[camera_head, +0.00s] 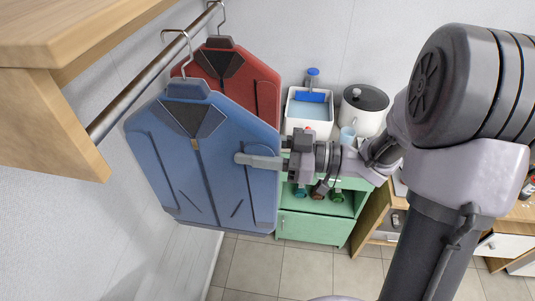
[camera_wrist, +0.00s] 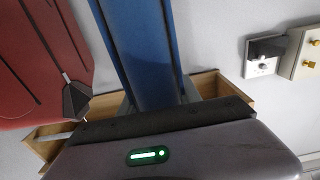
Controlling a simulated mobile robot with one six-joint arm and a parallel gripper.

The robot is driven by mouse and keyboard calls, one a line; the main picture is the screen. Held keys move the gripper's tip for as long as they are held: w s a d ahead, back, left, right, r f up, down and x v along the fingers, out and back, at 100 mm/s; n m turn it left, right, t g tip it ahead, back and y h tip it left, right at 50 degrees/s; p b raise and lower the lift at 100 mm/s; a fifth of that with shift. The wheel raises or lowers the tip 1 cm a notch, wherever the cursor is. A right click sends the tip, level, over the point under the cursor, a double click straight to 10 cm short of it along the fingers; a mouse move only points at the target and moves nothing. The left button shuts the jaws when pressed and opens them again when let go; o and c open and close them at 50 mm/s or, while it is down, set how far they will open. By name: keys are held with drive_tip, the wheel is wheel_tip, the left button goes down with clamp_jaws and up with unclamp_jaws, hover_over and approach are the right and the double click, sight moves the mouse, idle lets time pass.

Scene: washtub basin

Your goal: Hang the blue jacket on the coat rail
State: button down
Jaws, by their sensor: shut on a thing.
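The blue jacket (camera_head: 215,160) is a stiff, flat shape with a metal hook on top, on the left in the head view. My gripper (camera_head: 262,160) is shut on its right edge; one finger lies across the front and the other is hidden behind. The jacket's hook appears over the coat rail (camera_head: 140,87), but I cannot tell whether it rests on it. In the wrist view the jacket (camera_wrist: 143,50) is a blue strip between the jaws.
A red jacket (camera_head: 262,87) hangs farther along the rail, also in the wrist view (camera_wrist: 45,60). A wooden shelf (camera_head: 50,90) is at the near left. Behind are a green cabinet (camera_head: 310,228), a water basin (camera_head: 308,108) and a white pot (camera_head: 362,110).

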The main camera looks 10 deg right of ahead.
sight(236, 148)
drive_tip(key=shift+b+x, duration=0.8)
drive_tip(key=shift+x, duration=0.9)
drive_tip(key=shift+f+b, duration=0.7)
drive_tip(key=shift+f, duration=0.7)
drive_tip(key=c, duration=0.8)
unclamp_jaws()
drive_tip(key=shift+d, duration=0.1)
drive_tip(key=shift+o, duration=0.2)
